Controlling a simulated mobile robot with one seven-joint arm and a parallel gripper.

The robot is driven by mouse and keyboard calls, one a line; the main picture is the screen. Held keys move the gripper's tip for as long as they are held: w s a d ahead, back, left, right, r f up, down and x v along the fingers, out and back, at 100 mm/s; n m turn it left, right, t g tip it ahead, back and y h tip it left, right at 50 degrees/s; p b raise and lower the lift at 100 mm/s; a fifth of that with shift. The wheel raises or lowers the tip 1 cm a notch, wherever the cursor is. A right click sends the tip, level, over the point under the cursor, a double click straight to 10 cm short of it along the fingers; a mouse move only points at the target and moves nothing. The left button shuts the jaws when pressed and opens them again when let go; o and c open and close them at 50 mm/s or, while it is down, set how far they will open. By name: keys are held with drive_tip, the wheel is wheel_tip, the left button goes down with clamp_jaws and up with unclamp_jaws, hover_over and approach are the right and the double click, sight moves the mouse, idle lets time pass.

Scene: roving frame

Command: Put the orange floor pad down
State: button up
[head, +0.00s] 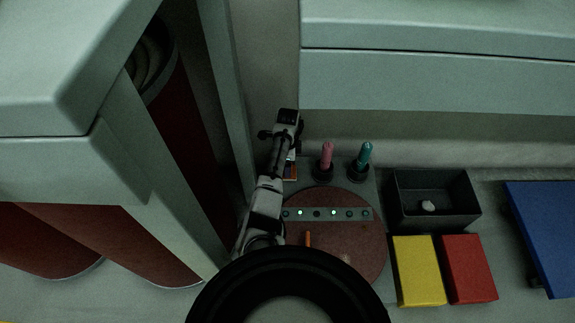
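My arm reaches up the middle of the head view, and its end, my gripper (291,158), points down and is mostly hidden by my own arm links. I cannot make out its fingers. A small orange piece (291,172) shows just below and beside it, partly covered by the arm. It may be the orange floor pad, seen only in part. I cannot tell whether the gripper holds it or whether it touches the floor.
A yellow pad (418,270) and a red pad (469,268) lie at lower right, below a dark open bin (432,204) with a small pale lump. Pink (327,155) and teal (365,155) pegs stand nearby. Pale furniture crowds the left; a blue panel (548,232) is at right.

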wheel_tip(320, 180, up, 6)
drive_tip(key=shift+r+p, duration=0.2)
drive_tip(key=shift+p, duration=0.5)
